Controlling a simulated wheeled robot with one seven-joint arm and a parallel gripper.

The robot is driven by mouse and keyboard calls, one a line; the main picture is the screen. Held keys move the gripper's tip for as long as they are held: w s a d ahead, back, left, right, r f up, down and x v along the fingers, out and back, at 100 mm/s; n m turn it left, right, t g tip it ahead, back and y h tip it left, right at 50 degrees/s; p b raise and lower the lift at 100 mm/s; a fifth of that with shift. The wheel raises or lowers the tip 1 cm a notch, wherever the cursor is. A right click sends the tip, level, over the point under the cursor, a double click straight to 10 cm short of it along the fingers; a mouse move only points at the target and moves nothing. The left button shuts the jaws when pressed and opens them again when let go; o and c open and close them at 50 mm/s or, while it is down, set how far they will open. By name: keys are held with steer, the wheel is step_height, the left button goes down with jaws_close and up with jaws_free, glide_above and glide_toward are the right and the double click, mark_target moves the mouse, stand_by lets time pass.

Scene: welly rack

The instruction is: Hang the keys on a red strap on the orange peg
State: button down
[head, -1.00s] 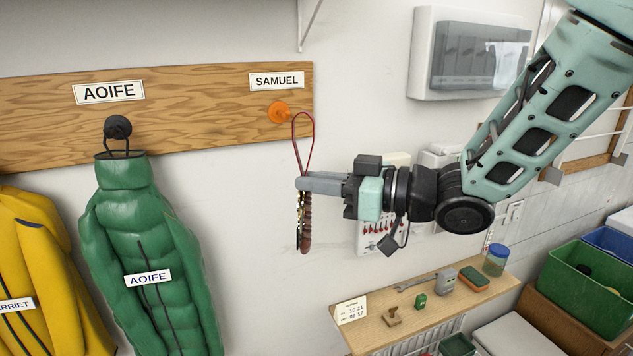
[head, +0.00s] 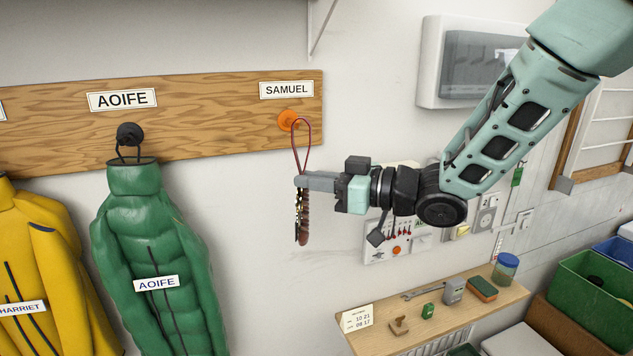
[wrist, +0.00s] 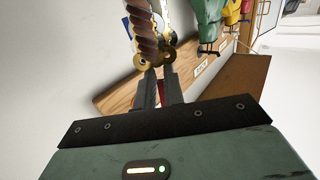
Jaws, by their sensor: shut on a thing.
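The orange peg (head: 287,120) sticks out of the wooden board below the SAMUEL label. My gripper (head: 302,181) is shut on the keys' red strap, below and a little right of the peg in the head view. The strap (head: 309,143) stands up as a loop above the fingers. Its upper left side overlaps the peg in the picture; I cannot tell whether the loop is around it or in front of it. The keys (head: 298,218) hang below the fingers beside a brown braided piece (head: 305,222). In the wrist view, the braided piece (wrist: 144,32) and brass-coloured parts show beyond the fingertips (wrist: 158,80).
A green jacket (head: 150,245) hangs from a dark peg (head: 129,134) to the left, with a yellow coat (head: 45,270) beyond it. A small shelf (head: 440,315) with several items is below right. The wall below the board near my gripper is bare.

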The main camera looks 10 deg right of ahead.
steer(key=shift+w+a+f, duration=0.2)
steer(key=shift+w, duration=0.65)
steer(key=shift+w+a+f, duration=0.15)
steer(key=shift+w+f, duration=0.05)
steer(key=shift+w, duration=0.7)
steer(key=shift+w+a+f, duration=0.2)
steer(key=shift+w, duration=0.65)
steer(key=c, duration=1.4)
jaws_free()
